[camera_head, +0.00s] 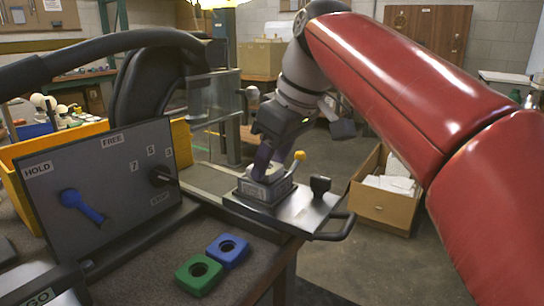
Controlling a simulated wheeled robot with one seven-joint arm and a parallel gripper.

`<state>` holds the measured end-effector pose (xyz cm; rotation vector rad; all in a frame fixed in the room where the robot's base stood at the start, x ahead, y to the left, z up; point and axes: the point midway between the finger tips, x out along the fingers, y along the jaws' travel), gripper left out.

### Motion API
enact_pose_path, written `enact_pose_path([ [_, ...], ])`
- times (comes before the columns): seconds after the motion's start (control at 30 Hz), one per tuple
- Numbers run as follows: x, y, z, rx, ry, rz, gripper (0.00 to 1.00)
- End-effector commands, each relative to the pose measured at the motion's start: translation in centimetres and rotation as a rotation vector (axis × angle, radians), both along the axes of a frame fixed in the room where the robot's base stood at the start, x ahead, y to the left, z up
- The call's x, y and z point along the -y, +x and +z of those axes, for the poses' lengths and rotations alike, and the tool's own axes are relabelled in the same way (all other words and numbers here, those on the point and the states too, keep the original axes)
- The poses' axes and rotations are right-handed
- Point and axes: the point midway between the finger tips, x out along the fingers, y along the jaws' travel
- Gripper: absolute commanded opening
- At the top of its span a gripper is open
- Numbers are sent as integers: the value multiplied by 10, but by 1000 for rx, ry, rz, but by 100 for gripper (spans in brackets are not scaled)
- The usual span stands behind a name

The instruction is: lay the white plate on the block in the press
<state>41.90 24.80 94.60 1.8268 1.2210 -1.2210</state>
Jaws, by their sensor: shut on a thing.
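My gripper (270,164) points down over the press at the centre of the view. It is shut on what looks like the white plate (268,173), a small pale patch between and below the dark fingers. The grey block (262,190) sits directly beneath, on the metal slide (300,212) of the press. The plate is at or just above the block's top; I cannot tell whether they touch. The fingers hide most of the plate.
A yellow-knobbed lever (299,156) stands close to the gripper's right. A black knob (320,185) rises from the slide. A green block (199,275) and a blue block (228,250) lie on the bench. A control panel (105,190) stands left. A cardboard box (383,208) is on the floor.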

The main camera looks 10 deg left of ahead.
Motion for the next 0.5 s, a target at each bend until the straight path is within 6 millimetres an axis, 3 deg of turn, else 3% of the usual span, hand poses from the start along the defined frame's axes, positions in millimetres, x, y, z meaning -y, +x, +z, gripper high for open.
enact_pose_path([
  [0.27,0,0,-2,0,0,0,22],
  [0.3,0,0,-2,0,0,0,50],
  [0.4,0,0,-2,0,-1,0,63],
  [0.5,1,0,1,0,0,0,63],
])
